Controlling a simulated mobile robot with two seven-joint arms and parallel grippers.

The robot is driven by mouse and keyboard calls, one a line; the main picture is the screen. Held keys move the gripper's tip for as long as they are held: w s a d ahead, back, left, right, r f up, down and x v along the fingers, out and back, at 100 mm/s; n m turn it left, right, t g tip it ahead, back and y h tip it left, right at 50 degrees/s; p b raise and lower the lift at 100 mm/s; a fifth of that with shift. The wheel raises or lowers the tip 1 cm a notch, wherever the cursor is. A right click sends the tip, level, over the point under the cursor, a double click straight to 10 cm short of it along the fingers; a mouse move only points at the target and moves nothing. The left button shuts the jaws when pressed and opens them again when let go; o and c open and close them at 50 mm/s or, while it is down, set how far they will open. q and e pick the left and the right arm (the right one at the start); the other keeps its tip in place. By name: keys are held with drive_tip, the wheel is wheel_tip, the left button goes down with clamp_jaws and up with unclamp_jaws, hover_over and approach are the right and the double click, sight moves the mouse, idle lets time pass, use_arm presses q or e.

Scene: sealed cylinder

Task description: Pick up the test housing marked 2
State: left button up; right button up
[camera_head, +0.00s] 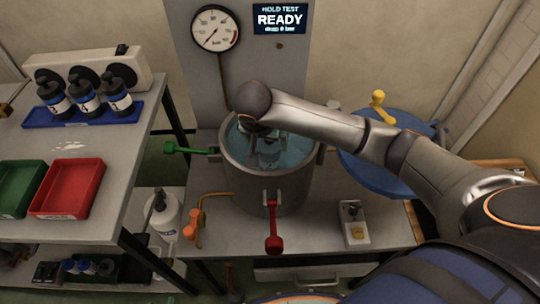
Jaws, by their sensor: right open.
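Three dark test housings stand upright in a row on a blue tray (60,121) on the left table: a left one (54,98), a middle one (84,97) and a right one (116,97). Each has a white label, but I cannot read the marks surely, so I cannot tell which is 2. My right gripper (267,157) is open and points down into the water of the open metal tank (265,184), far right of the tray. Its fingers are small and partly blurred by the water, and I cannot tell whether anything lies below them. My left gripper is not in view.
A green bin (18,190) and a red bin (70,188) are on the left table. The blue lid (375,175) stands open right of the tank. A green handle (188,149) and a red handle (273,230) stick out from the tank. The screen (280,18) reads READY.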

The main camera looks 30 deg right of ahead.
sight(269, 147)
drive_tip(key=b+x, duration=0.1)
drive_tip(key=x, duration=0.6)
clamp_jaws()
idle(0.8)
